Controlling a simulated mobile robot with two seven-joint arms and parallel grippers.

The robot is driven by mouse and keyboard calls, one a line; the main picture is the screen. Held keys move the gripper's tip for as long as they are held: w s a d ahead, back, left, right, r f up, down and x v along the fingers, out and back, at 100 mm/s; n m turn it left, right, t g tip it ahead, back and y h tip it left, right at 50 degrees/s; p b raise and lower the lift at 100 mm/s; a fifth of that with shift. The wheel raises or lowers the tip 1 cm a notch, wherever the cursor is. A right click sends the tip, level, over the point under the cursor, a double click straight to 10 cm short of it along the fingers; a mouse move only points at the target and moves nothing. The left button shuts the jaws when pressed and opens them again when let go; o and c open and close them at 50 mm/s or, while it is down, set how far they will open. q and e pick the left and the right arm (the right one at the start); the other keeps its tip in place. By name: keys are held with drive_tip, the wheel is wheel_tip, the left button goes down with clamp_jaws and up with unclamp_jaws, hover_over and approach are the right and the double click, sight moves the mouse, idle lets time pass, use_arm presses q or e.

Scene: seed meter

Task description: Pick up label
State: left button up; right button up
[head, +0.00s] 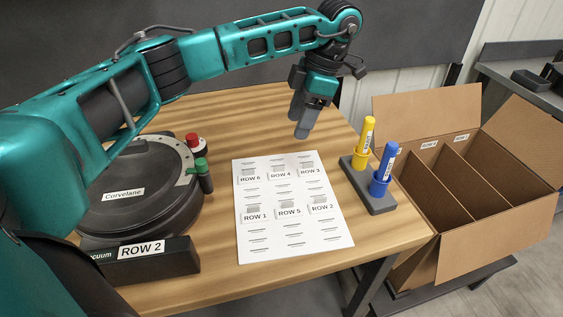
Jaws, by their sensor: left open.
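A white sheet (288,245) lies flat on the table. It carries several labels in two bands: ROW 6 (249,176), ROW 4 (281,172) and ROW 3 (311,170) above, ROW 1 (255,214), ROW 5 (289,210) and ROW 2 (322,207) below. My left gripper (304,128) is open and points down above the table, just beyond the sheet's far edge. I see no label between its fingers. My right gripper is out of view.
Yellow (365,135) and blue (384,168) markers stand in a grey holder (382,206). An open cardboard box (490,238) with dividers is at right.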

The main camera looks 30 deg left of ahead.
use_arm(q)
approach(278, 175)
drive_tip(key=shift+s+a+f, duration=0.1)
drive_tip(key=shift+a+f, duration=0.1)
drive_tip(key=shift+f, duration=0.2)
drive_tip(key=shift+p+x, duration=0.45)
drive_tip(key=shift+x, duration=2.5)
drive_tip(key=shift+d, duration=0.1)
drive_tip(key=shift+c, duration=0.4)
drive_tip(key=c, duration=0.9)
